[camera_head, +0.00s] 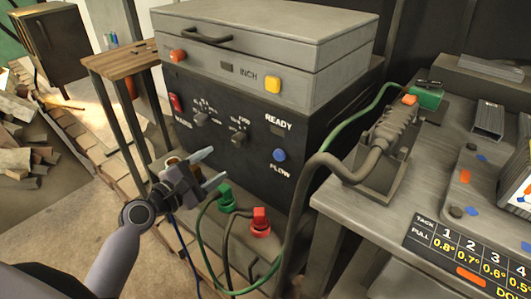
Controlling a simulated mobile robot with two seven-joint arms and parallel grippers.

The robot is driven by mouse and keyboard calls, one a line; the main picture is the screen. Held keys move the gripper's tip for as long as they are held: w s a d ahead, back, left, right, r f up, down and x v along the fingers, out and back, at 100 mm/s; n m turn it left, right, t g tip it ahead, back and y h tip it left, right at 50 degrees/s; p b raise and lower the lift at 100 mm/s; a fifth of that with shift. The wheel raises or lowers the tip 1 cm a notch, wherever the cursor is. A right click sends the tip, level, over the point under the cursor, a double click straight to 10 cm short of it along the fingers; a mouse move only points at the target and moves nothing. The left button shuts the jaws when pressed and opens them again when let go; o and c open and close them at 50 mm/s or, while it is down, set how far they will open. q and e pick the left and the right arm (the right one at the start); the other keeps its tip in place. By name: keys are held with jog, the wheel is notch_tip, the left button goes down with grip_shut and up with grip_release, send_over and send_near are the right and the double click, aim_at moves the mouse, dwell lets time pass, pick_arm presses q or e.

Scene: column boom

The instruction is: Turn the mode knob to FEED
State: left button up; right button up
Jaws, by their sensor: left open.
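A dark control box has two small dark knobs on its front panel, a left knob (201,118) and a right knob (239,137), each with small white markings around it. The markings are too small to read, so I cannot tell which is the mode knob or where it points. My left gripper (219,164) is open and empty, in front of and below the knobs in the picture. Its fingers point right, toward the panel, and I see no contact with either knob. My right gripper is not in view.
The panel also holds a red switch (175,102) and a blue button (279,155). Green (226,196) and red (260,221) cable plugs sit just below the gripper. A thick grey hose (325,163) loops at the right, by a grey workbench (335,205).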

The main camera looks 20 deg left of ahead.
aim_at(236, 142)
pick_arm(q)
jog(key=shift+n+t+h, duration=0.3)
jog(key=shift+n+t, duration=0.1)
jog(key=shift+n, duration=0.4)
jog(key=shift+r+b+x, duration=0.15)
jog(key=shift+r+x, duration=0.05)
jog(key=shift+x, duration=1.3)
jog(key=shift+r+b+x, duration=0.2)
jog(key=shift+r+x, duration=0.05)
jog(key=shift+x, duration=1.25)
jog(key=shift+r+b+x, duration=0.15)
jog(key=shift+r+x, duration=0.05)
jog(key=shift+x, duration=1.3)
jog(key=shift+a, duration=0.1)
jog(key=c, duration=1)
